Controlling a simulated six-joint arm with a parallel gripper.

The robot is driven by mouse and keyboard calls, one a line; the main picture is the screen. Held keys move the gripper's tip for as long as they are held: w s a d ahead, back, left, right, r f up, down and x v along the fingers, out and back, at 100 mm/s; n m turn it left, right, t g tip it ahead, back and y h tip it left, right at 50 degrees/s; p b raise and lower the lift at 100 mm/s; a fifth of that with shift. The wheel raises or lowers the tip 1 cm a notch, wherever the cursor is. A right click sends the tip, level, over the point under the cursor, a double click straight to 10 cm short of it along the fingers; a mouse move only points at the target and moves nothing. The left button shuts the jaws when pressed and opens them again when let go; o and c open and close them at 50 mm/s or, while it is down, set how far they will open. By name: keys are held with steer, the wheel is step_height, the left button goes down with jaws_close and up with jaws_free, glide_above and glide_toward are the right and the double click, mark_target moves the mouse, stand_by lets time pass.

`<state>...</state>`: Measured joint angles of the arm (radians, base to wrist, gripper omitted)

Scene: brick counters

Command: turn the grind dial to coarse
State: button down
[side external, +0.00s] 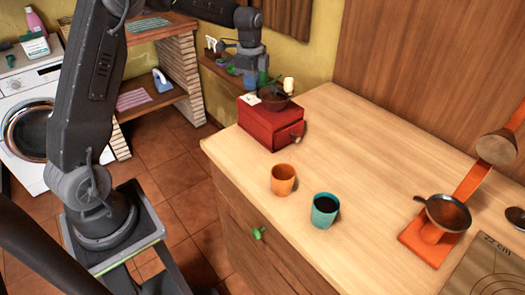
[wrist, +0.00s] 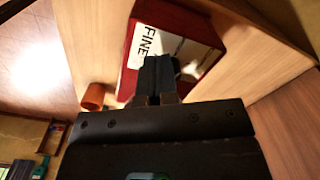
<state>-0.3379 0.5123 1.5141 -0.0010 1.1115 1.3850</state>
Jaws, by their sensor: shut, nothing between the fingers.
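The dial itself is not clearly seen; the fingers cover the middle of the label. In the side view my gripper is small and dark just above the grinder, and I cannot tell whether it touches.
An orange cup (side external: 283,180) and a teal cup (side external: 324,210) stand on the counter in front of the grinder. An orange stand (side external: 430,238) with a dark pan is at the right.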

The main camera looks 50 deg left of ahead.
steer(key=shift+s+f, duration=0.1)
steer(key=shift+f, duration=0.6)
steer(key=shift+w+a, duration=0.35)
steer(key=shift+w, duration=0.4)
stand_by(0.4)
steer(key=shift+a, duration=0.15)
steer(key=shift+s+a, duration=0.1)
steer(key=shift+a, duration=0.2)
steer(key=shift+a+r, duration=0.1)
steer(key=shift+r, duration=3.1)
